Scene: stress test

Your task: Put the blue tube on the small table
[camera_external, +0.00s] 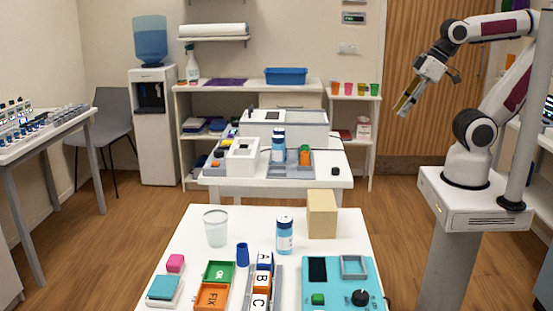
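A small dark blue tube-like piece (243,255) stands upright on the white front table (190,235), between a clear cup and a row of letter blocks. A smaller white table (330,180) stands behind the front table. My gripper (406,105) is raised at the right, in front of the wooden door, pointing down and left, far from the blue piece. Something yellowish shows at its fingers. I cannot tell whether it is a held thing or part of the gripper.
The front table also holds a clear cup (216,229), a blue-and-white bottle (285,236), a tan block (322,214), a teal device (336,283), green (219,271) and orange (211,297) trays. The smaller table carries white boxes, bottles and a grey tray. Its right front corner is mostly bare.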

